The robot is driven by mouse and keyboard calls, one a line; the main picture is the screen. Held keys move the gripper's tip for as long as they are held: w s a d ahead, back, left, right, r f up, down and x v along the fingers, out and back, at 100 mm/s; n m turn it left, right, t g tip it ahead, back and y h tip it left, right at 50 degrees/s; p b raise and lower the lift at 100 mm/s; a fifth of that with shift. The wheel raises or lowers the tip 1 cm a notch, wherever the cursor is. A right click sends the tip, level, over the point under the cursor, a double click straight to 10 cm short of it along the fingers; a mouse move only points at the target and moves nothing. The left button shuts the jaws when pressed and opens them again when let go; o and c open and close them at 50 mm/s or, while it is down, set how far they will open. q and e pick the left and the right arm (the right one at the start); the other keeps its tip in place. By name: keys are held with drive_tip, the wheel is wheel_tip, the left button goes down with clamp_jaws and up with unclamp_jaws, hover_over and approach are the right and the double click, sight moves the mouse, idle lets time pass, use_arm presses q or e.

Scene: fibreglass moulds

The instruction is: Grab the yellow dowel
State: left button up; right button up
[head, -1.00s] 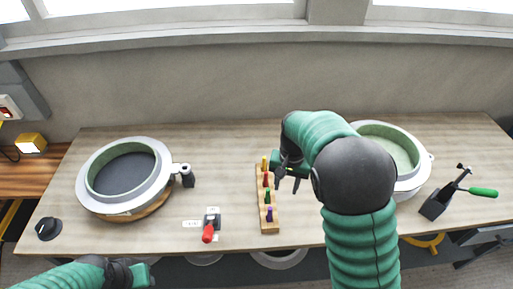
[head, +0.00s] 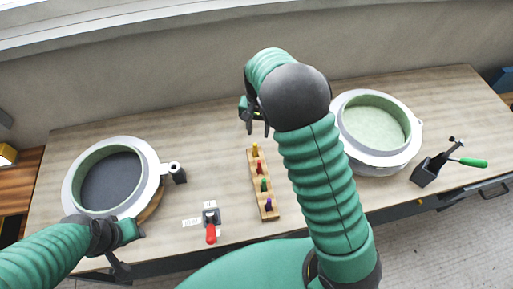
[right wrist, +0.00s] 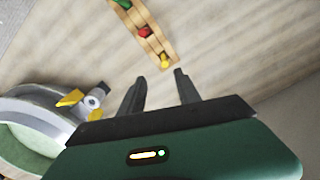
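The yellow dowel (head: 255,150) stands at the far end of a wooden rack (head: 251,178), in line with a red (head: 259,167), a green (head: 264,185) and a purple dowel (head: 268,204). My right gripper (head: 257,130) is open and empty, just beyond the yellow dowel. In the right wrist view the yellow dowel (right wrist: 165,61) shows past the gap between the open fingertips (right wrist: 157,77), apart from them. My left gripper (head: 128,252) looks open and empty near the front of the left mould.
A grey round mould (head: 72,190) with a green inner ring stands at the left, another (head: 380,157) at the right. A dark holder with a green-handled tool (head: 428,172) stands far right.

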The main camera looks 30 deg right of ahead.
sight(255, 149)
drive_tip(key=f, duration=0.2)
drive_tip(key=a+f, duration=0.1)
drive_tip(key=f, duration=0.1)
drive_tip(key=w+f, duration=0.1)
drive_tip(key=f, duration=0.2)
drive_tip(key=shift+a, duration=0.3)
drive_tip(key=f, duration=0.3)
drive_tip(key=d+f+p, duration=0.1)
drive_tip(key=f, duration=0.1)
drive_tip(key=shift+s, duration=0.25)
drive_tip(key=shift+w+f, duration=0.15)
drive_tip(key=shift+f, duration=0.05)
drive_tip(key=shift+a+r, duration=0.15)
drive_tip(key=shift+a, duration=0.2)
drive_tip(key=c, duration=0.8)
clamp_jaws()
drive_tip(key=shift+d, duration=0.1)
